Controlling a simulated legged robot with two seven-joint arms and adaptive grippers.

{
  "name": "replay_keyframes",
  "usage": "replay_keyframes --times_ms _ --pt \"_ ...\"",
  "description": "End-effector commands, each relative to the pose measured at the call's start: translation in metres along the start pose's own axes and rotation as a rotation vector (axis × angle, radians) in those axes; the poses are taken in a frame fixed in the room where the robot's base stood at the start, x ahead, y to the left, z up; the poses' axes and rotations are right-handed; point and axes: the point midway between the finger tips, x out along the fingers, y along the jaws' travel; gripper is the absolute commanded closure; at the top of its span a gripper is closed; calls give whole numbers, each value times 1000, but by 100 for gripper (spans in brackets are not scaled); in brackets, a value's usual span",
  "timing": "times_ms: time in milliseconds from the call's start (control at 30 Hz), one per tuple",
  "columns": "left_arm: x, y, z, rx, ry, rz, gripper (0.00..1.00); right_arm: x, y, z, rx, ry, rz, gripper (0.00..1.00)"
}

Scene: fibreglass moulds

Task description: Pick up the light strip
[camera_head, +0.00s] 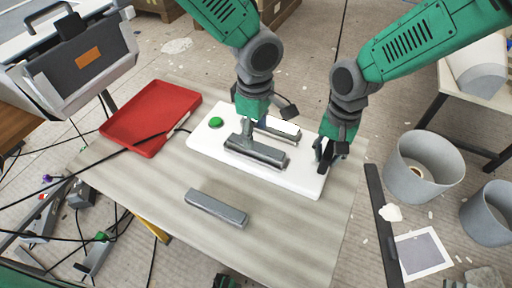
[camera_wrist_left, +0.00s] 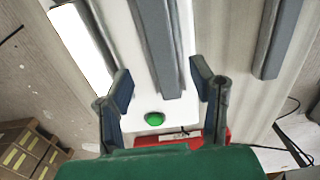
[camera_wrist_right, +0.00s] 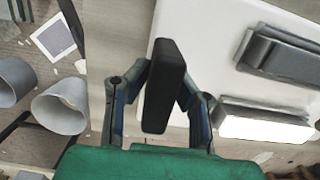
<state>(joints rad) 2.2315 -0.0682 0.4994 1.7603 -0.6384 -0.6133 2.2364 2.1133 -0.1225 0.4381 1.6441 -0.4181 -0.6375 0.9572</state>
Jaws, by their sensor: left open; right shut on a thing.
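A white board (camera_head: 300,181) lies on the table with a green button (camera_head: 216,122) at its left end. A grey bar (camera_head: 256,152) lies on the board, and a bright white strip (camera_head: 283,127) glows behind it. Another grey bar (camera_head: 215,208) lies on the bare table. I cannot tell which is the light strip. My left gripper (camera_head: 264,125) is open over the board; in the left wrist view the board's grey bar (camera_wrist_left: 158,45) ends between its fingers. My right gripper (camera_head: 327,153) is shut on a black block (camera_wrist_right: 165,85) at the board's right end.
A red tray (camera_head: 150,115) sits at the table's left. The table's front middle is clear around the loose grey bar.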

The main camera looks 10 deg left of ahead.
Motion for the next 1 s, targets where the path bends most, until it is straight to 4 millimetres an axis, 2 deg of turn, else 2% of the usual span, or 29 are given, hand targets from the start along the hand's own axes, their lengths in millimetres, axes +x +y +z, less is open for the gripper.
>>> replay_keyframes --times_ms 300,600,633,767,1000 --pt "44 -3 3 0 -2 -3 50 0 0 0 -1 1 -1 100" --pt "50 -3 3 1 -1 0 50 0 0 0 -1 1 0 100" --pt "50 -3 3 1 -1 0 53 0 0 0 -1 1 0 100" --pt "50 -3 3 1 -1 -1 99 0 0 0 -1 0 0 100" --pt "50 -3 3 1 0 -2 100 0 0 0 -2 0 0 100"
